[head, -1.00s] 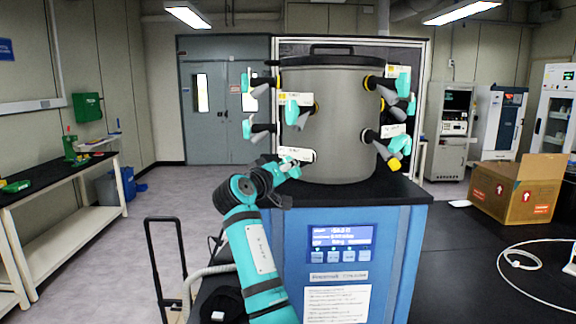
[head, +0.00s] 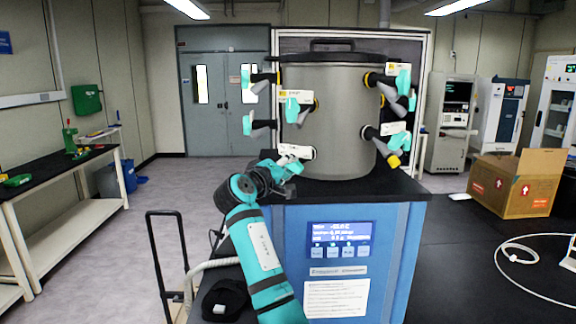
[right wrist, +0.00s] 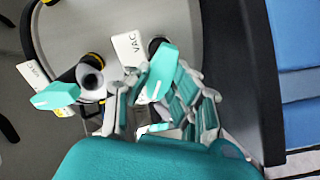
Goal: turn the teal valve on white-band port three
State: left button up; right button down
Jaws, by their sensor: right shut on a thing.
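The grey drum (head: 340,110) carries several ports with teal valves and white tags. My right gripper (head: 288,164) is at the low front port, just under its white tag (head: 297,151). In the right wrist view, a teal valve (right wrist: 158,70) sits beside a tag marked VAC (right wrist: 130,47), and my right gripper (right wrist: 150,88) is shut on it, with segmented fingers on both sides. The port's band is hidden there, so its colour cannot be told. Another teal valve (right wrist: 56,95) and a port with a yellow band (right wrist: 95,60) are to the left. My left gripper is not in view.
Another teal valve (head: 292,110) hangs above my right gripper. More valves stick out at the drum's left and right sides. The blue cabinet (head: 385,240) with a lit display stands below. A cardboard box (head: 520,185) is on the black bench at right.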

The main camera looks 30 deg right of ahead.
jog(key=shift+r, duration=0.45)
jog(key=c, duration=1.5)
grip_release()
jog(key=shift+c, duration=0.2)
jog(key=o, duration=0.3)
jog(key=shift+w+f, duration=0.1)
jog(key=shift+f, duration=0.2)
jog(key=shift+o, duration=0.2)
jog(key=shift+s+a+f, duration=0.1)
jog(key=shift+s+a, duration=0.1)
jog(key=shift+a, duration=0.15)
jog(key=v, duration=1.1)
